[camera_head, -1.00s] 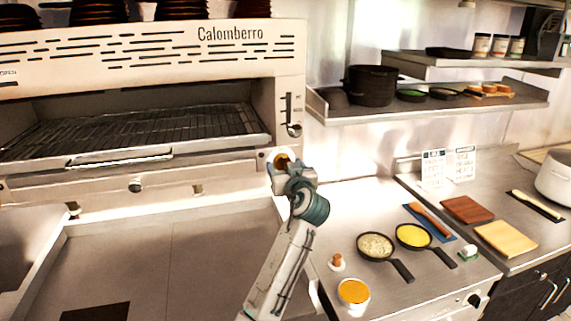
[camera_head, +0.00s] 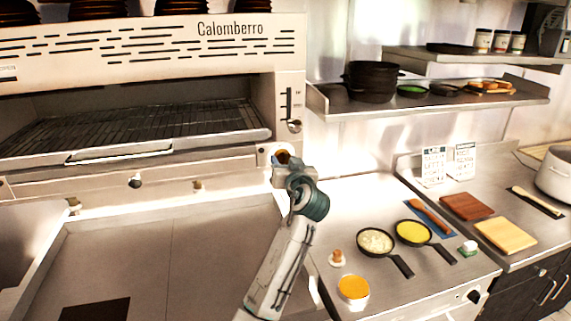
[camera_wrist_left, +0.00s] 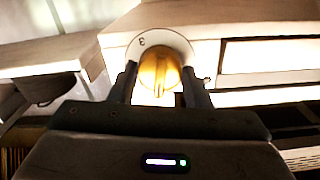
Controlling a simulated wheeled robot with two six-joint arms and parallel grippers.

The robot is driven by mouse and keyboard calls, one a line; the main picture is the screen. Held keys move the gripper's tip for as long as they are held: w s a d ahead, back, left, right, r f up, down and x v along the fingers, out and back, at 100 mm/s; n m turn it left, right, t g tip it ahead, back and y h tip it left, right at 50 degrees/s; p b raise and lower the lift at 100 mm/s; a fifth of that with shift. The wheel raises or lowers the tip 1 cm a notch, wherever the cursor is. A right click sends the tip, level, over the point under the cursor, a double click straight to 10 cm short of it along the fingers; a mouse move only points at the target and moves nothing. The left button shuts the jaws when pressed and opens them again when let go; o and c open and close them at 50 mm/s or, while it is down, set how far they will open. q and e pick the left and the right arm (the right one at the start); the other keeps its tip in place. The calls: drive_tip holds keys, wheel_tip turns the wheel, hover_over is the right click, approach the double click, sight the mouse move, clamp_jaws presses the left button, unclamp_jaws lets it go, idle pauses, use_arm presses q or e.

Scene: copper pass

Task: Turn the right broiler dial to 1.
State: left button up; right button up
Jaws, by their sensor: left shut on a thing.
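The right broiler dial is a golden knob on a pale round plate at the lower right of the broiler front (camera_head: 225,55). In the left wrist view the dial (camera_wrist_left: 160,66) sits between the two dark fingers of my left gripper (camera_wrist_left: 158,88), which is shut on it. A figure that looks like a 3 shows on the plate's upper left; another mark at the right is too small to read. In the head view my left gripper (camera_head: 284,163) covers most of the dial. My right gripper is not in view.
A shelf (camera_head: 430,104) with dark pots hangs above. A smaller black knob (camera_head: 134,182) is on the broiler front, left of the dial.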

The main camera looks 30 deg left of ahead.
use_arm(q)
drive_tip(key=m, duration=0.3)
drive_tip(key=m+p, duration=0.1)
drive_tip(key=m, duration=0.3)
drive_tip(key=shift+p, duration=0.3)
drive_tip(key=shift+m, duration=0.5)
drive_tip(key=o, duration=1)
drive_tip(key=b+v, duration=0.5)
drive_tip(key=v, duration=0.6)
